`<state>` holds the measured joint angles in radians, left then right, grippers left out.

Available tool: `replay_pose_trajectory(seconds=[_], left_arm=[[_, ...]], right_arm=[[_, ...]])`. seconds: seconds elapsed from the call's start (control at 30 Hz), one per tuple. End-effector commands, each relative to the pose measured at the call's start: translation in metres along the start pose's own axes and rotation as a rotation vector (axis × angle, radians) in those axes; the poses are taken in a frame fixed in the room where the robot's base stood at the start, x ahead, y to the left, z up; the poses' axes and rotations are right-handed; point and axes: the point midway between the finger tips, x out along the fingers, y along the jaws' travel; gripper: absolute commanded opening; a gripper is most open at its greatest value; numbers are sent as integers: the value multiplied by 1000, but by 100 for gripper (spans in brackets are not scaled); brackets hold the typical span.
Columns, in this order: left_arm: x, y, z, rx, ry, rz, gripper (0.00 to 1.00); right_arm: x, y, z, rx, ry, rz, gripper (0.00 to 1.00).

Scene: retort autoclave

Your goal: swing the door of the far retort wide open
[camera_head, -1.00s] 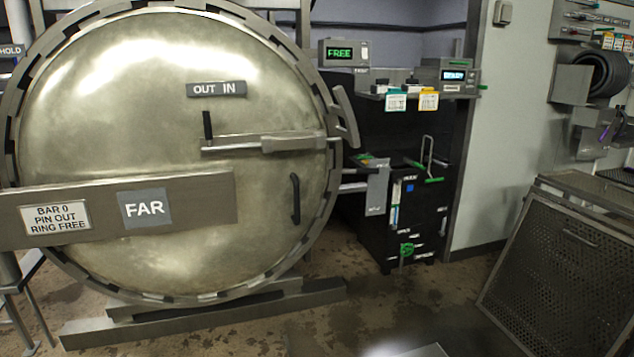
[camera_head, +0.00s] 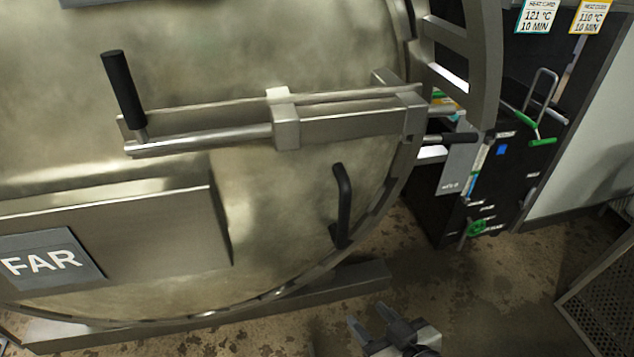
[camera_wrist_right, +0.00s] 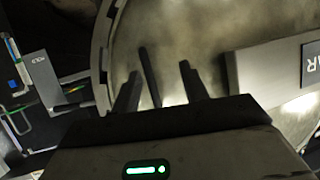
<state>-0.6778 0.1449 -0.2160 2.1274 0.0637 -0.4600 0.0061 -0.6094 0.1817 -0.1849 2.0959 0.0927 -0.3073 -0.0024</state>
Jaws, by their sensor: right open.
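The far retort's round metal door (camera_head: 290,220) fills the left and middle of the head view and looks closed against its ring. A plate reading FAR (camera_head: 48,262) is on the beam across it. A black door handle (camera_head: 342,205) stands near the door's lower right edge. A sliding bar with a black knob (camera_head: 124,90) lies across the door above it. My right gripper (camera_head: 368,320) is open and empty, below the handle and apart from it. In the right wrist view, the dark handle (camera_wrist_right: 149,75) shows between the two open fingers. My left gripper is out of view.
A black cabinet (camera_head: 500,185) with green-marked controls stands right of the retort. Temperature cards (camera_head: 540,14) hang above it. A perforated metal crate (camera_head: 604,300) is at the lower right. Floor (camera_head: 470,290) is clear between the crate and the retort.

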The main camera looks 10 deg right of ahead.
Motion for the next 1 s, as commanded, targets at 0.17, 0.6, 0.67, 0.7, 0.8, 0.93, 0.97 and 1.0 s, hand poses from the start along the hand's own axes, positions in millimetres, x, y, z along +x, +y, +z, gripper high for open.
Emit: replay_pose_trajectory(seconds=[0.17, 0.6, 0.67, 0.7, 0.8, 0.93, 0.97, 1.0], left_arm=[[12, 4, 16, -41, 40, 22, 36], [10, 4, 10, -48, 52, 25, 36], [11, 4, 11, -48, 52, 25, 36], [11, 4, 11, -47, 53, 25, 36], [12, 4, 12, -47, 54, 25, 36], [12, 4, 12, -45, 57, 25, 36], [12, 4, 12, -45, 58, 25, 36], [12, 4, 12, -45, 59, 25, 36]], right_arm=[[30, 41, -51, -42, 342, 23, 44], [90, 48, -100, -46, 421, 27, 44], [102, 48, -105, -45, 419, 26, 44], [110, 48, -108, -45, 419, 26, 44], [129, 48, -117, -45, 419, 26, 44], [150, 49, -126, -45, 416, 26, 44], [155, 49, -127, -46, 416, 26, 44], [159, 49, -129, -46, 415, 26, 44]])
